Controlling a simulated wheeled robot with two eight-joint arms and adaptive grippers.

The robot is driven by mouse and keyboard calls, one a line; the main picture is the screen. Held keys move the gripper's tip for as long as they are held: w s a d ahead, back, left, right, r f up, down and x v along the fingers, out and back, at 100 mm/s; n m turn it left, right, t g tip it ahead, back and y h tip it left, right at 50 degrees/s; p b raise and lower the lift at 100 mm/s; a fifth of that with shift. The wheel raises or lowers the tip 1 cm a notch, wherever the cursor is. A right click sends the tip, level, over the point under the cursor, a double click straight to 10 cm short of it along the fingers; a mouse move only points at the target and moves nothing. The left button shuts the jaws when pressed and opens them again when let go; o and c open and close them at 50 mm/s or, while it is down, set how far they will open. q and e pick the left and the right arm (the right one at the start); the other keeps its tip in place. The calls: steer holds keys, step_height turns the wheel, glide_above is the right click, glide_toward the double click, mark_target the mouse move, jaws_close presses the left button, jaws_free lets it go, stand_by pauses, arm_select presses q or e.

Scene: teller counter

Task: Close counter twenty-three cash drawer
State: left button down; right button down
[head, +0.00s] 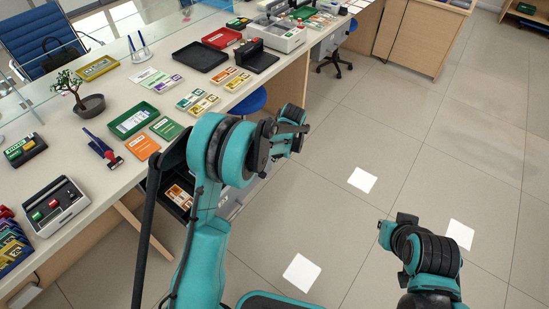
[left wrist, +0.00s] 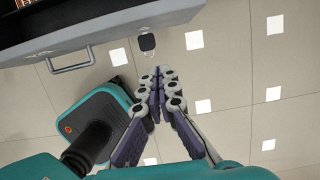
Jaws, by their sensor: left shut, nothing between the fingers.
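The cash drawer (head: 180,197) stands open under the counter in the head view, partly behind my left arm, with notes or cards inside. In the left wrist view, its grey front (left wrist: 105,48) crosses the upper left, with a bar handle (left wrist: 71,66). A key with a black fob (left wrist: 147,42) shows at the front, right of the handle. My left gripper (left wrist: 161,73) is shut and empty, its fingertips just below the key in the picture. I cannot tell whether they touch it. My right arm's end shows at lower right in the head view; its fingers cannot be made out.
A blue stool (head: 249,101) stands partly under the counter behind my left arm. The tiled floor to the right is clear.

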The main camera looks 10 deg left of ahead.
arm_select(q)
steer(key=w+a+f+b, duration=0.2)
steer(key=a+f+b, duration=0.2)
steer(key=f, duration=0.3)
steer(key=shift+w+a, duration=0.15)
steer(key=shift+a, duration=0.5)
